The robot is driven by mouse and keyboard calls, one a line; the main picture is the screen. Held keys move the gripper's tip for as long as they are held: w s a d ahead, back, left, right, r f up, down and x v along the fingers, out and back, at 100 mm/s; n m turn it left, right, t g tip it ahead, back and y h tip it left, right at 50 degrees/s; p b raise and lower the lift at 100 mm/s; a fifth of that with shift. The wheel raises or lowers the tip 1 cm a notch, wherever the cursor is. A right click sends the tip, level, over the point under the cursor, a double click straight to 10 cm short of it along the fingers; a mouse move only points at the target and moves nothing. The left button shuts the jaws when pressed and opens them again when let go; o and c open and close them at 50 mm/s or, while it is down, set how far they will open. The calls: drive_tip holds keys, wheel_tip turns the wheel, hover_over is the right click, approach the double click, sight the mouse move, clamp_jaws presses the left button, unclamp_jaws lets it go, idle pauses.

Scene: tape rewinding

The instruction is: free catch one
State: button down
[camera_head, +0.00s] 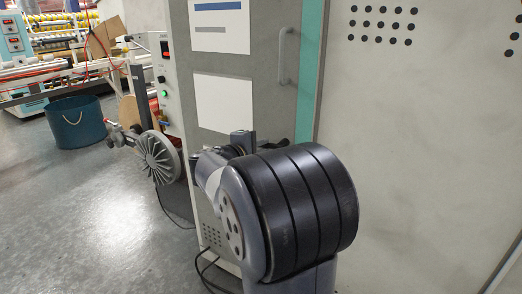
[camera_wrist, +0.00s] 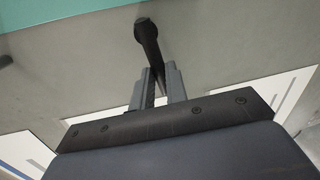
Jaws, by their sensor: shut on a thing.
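In the wrist view, my gripper (camera_wrist: 162,78) is shut on a dark piece (camera_wrist: 148,38). This piece is a narrow black bar with a thick rounded end, and it sticks out past the fingertips. Its near part is hidden between the fingers. I cannot tell if it is loose or fixed to the grey door (camera_wrist: 220,45) behind it. I cannot make out for certain which thing is the catch.
A grey cabinet door (camera_head: 262,120) with a bar handle (camera_head: 283,58) and a teal edge strip (camera_head: 308,70) stands beyond my arm. A finned grey disc (camera_head: 158,157) is to the left. A blue-green bucket (camera_head: 76,125) stands on the open floor.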

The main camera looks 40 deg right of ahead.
drive_tip(key=c, duration=1.4)
unclamp_jaws()
drive_tip(key=p+v, duration=0.2)
drive_tip(key=v, duration=0.9)
drive_tip(key=shift+d, duration=0.15)
drive_tip(key=b+x, duration=0.2)
drive_tip(key=x, duration=0.8)
drive_tip(key=shift+d+f, duration=0.1)
drive_tip(key=shift+d, duration=0.1)
drive_tip(key=shift+w+d, duration=0.1)
drive_tip(key=shift+w, duration=0.05)
